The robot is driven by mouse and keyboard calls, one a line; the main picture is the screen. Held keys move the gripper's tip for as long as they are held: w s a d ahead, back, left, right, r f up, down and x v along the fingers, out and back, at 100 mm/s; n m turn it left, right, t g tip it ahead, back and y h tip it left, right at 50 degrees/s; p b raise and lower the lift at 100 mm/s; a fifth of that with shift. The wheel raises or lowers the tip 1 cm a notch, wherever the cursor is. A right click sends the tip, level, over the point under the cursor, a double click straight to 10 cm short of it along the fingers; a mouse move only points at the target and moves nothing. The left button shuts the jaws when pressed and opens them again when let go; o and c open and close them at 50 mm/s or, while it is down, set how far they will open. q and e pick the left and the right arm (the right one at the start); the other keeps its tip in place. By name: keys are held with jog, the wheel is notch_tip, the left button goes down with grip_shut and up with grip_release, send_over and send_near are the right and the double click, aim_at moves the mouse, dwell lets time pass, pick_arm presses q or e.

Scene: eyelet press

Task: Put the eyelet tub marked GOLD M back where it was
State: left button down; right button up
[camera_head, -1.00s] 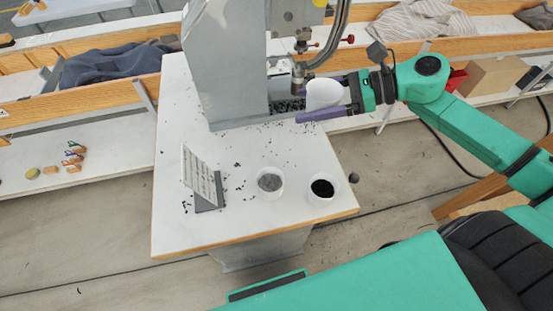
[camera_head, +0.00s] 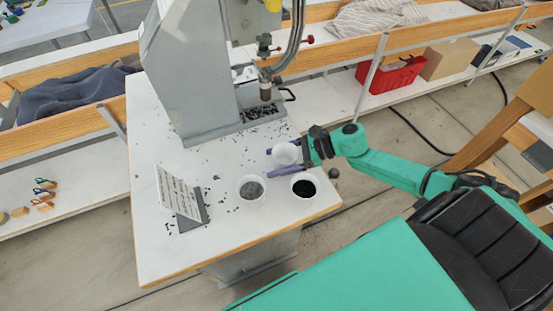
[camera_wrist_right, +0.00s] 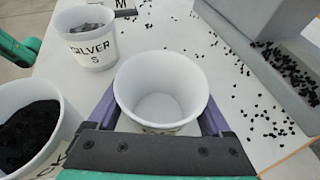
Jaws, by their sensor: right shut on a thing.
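My right gripper (camera_head: 284,158) is shut on a white tub (camera_head: 286,153), with a purple finger on each side. In the right wrist view this tub (camera_wrist_right: 160,88) is upright and looks empty. Its label is mostly hidden by the gripper, so I cannot read it. It is just behind two other tubs; I cannot tell if it touches the table. The tub marked SILVER S (camera_wrist_right: 92,54) holds grey bits and stands at front left of it (camera_head: 251,197). A tub of black bits (camera_head: 304,195) stands in front, its label mostly hidden. My left gripper is out of view.
The grey press (camera_head: 185,80) stands at the back of the white table (camera_head: 160,245), with black bits on its base (camera_head: 263,113) and scattered nearby. A tilted card on a stand (camera_head: 178,192) is left of the tubs. A red bin (camera_head: 390,74) sits on a shelf behind.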

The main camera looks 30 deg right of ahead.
jog(key=shift+f, duration=0.15)
jog(key=o, duration=1.2)
